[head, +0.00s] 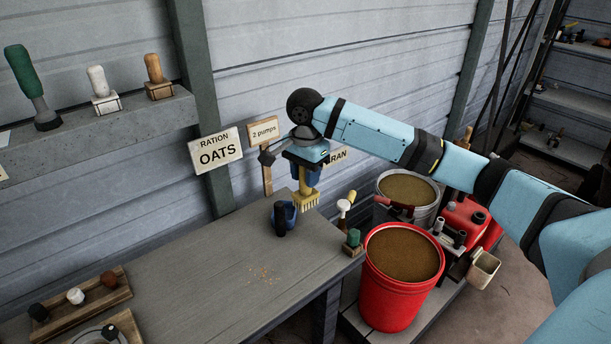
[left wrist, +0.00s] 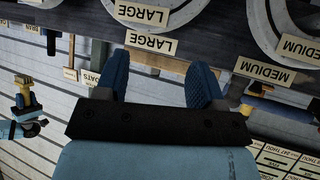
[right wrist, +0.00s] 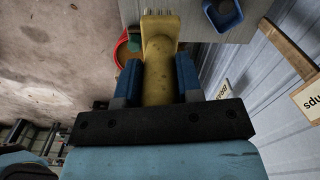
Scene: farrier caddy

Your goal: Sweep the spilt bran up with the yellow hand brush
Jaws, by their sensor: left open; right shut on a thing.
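The yellow hand brush (head: 306,199) is in my right gripper (head: 305,172), held bristles down above the far right end of the grey bench (head: 190,262). In the right wrist view its yellow handle (right wrist: 158,70) lies between the two blue fingers, with the bristles at the top edge. The spilt bran (head: 263,274) is a small scatter of light crumbs on the bench, nearer than the brush and left of it. My left gripper (left wrist: 160,88) is open and empty in the left wrist view, facing a rack with LARGE and MEDIUM labels. It does not show in the head view.
A blue scoop-like cup (head: 284,217) stands on the bench beside the brush. A green-topped brush (head: 352,241) and a white-handled one (head: 344,208) are at the bench's right end. A red bucket (head: 398,290) stands beyond. A wooden tray (head: 85,297) is front left.

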